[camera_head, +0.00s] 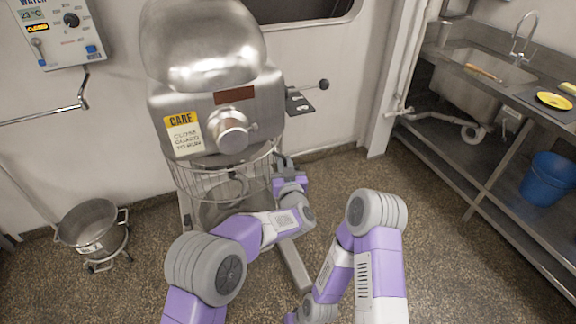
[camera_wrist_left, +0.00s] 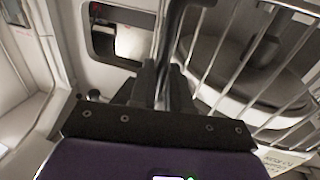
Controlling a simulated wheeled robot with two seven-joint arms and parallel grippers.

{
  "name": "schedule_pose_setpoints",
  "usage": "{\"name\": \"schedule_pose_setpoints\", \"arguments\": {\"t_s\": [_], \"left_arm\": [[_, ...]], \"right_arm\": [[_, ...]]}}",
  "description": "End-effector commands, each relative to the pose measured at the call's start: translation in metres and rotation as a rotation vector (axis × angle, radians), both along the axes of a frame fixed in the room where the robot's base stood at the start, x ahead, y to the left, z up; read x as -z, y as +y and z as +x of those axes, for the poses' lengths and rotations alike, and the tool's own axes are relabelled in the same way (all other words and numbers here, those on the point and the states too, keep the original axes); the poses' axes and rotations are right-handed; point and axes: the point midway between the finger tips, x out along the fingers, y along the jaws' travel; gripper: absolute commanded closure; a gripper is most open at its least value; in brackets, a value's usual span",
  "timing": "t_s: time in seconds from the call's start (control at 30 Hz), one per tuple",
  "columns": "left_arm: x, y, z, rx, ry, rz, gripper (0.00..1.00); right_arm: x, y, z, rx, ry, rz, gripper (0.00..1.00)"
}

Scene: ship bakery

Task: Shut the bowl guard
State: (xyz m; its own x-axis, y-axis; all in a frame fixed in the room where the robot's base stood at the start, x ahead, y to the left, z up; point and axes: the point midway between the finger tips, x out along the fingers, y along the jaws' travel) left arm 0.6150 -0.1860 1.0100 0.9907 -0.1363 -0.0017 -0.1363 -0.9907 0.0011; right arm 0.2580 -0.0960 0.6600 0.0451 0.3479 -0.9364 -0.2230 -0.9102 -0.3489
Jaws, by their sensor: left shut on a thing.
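The steel mixer (camera_head: 205,95) stands against the wall in the head view. Its wire bowl guard (camera_head: 215,184) hangs below the mixer head, and its bars also show at the right of the left wrist view (camera_wrist_left: 236,62). My left gripper (camera_head: 284,163) is at the right side of the guard. In the left wrist view its fingers (camera_wrist_left: 161,85) are shut around a dark upright bar (camera_wrist_left: 175,30) beside the guard's wires, which looks like the guard's handle. My left arm hides part of the area below the guard. My right arm is folded low; its gripper is not seen.
A steel pot (camera_head: 88,222) stands on a wheeled base at the left. A lever with a black knob (camera_head: 323,85) sticks out right of the mixer. A steel sink counter (camera_head: 455,50) and blue bucket (camera_head: 549,180) are at the right. Floor between is clear.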

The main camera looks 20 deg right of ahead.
Motion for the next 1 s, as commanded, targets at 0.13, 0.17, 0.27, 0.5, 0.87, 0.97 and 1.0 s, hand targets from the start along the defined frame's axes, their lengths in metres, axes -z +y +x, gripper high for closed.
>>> {"name": "schedule_pose_setpoints", "arguments": {"t_s": [0.13,0.17,0.27,0.5,0.87,0.97,1.0], "left_arm": [[-0.007,-0.001,0.002,0.005,-0.012,-0.002,1.00],[-0.007,-0.001,0.002,0.005,-0.013,-0.002,1.00],[-0.007,-0.001,0.002,0.006,-0.014,-0.002,0.80],[-0.005,-0.001,0.001,0.004,-0.010,-0.002,0.70],[-0.005,0.001,-0.021,0.005,-0.008,-0.001,0.70],[-0.005,0.003,-0.036,0.006,-0.008,-0.001,0.70],[-0.005,0.004,-0.042,0.006,-0.008,-0.001,0.70]], "right_arm": [[0.000,0.000,0.000,0.000,0.000,0.000,1.00],[0.000,0.000,0.000,0.000,0.000,0.000,1.00],[0.000,0.000,0.000,0.000,0.000,0.000,1.00],[0.000,0.000,0.000,0.000,0.000,0.000,1.00],[-0.002,0.000,0.000,0.000,0.000,0.000,1.00],[-0.004,0.000,0.000,0.000,0.000,0.000,1.00],[-0.004,0.000,0.000,0.000,0.000,0.000,1.00]]}}
